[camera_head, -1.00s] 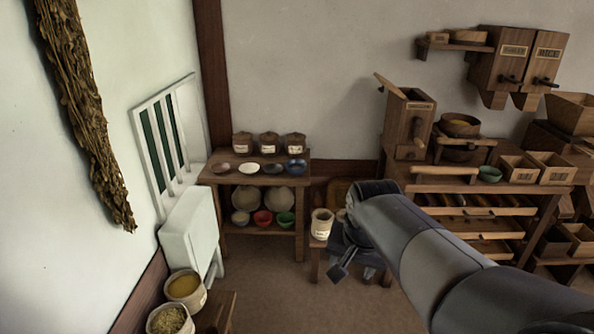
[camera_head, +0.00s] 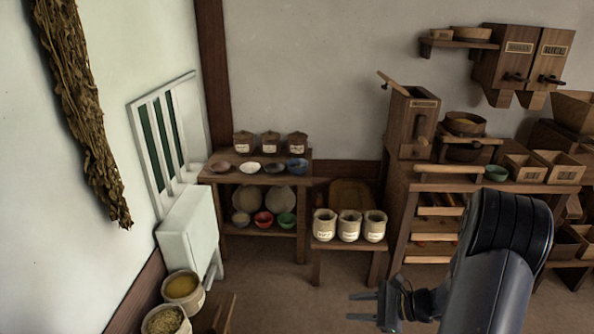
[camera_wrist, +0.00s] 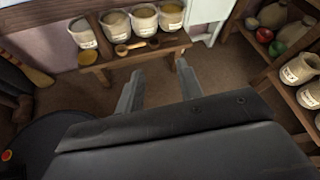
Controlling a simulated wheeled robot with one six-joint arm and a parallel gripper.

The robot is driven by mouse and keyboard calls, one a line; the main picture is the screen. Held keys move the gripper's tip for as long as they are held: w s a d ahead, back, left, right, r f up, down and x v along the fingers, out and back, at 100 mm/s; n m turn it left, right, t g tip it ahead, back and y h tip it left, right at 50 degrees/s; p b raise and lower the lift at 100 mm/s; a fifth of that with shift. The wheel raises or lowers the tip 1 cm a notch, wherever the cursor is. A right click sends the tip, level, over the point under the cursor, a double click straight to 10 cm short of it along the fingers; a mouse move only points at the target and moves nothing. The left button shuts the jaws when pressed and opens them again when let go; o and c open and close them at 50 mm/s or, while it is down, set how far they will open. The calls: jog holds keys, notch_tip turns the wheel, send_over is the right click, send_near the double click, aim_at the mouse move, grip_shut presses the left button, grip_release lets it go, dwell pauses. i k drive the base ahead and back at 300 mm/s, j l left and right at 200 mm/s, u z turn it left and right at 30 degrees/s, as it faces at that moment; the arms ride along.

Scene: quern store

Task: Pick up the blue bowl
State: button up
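The blue bowl (camera_head: 297,166) sits upright at the right end of the top of a small wooden shelf (camera_head: 262,181) in the head view. It is beside a dark bowl (camera_head: 275,168), a white bowl and a brownish bowl in a row. I do not see the blue bowl in the wrist view. My gripper (camera_head: 361,306) is low, to the right of and nearer than the shelf, well apart from the bowl. Its two fingers point left in the head view. They stand apart and empty in the wrist view (camera_wrist: 158,88).
Lidded jars (camera_head: 270,143) stand behind the bowls. White, red (camera_head: 263,219) and green bowls sit on the lower shelf. A low bench with labelled sacks (camera_head: 349,226) stands right of it. A white folding piece (camera_head: 188,235) is at left. Floor (camera_head: 290,300) in front is clear.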

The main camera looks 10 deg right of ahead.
aim_at(297, 166)
jog(key=i+l, duration=0.1)
jog(key=i, duration=0.4)
jog(key=i+l+u, duration=0.1)
jog(key=i, duration=0.45)
jog(key=i+l+u, duration=0.1)
jog(key=i, duration=0.4)
jog(key=i+l, duration=0.25)
jog(key=i, duration=0.25)
jog(key=i+l+u, duration=0.1)
jog(key=i, duration=0.4)
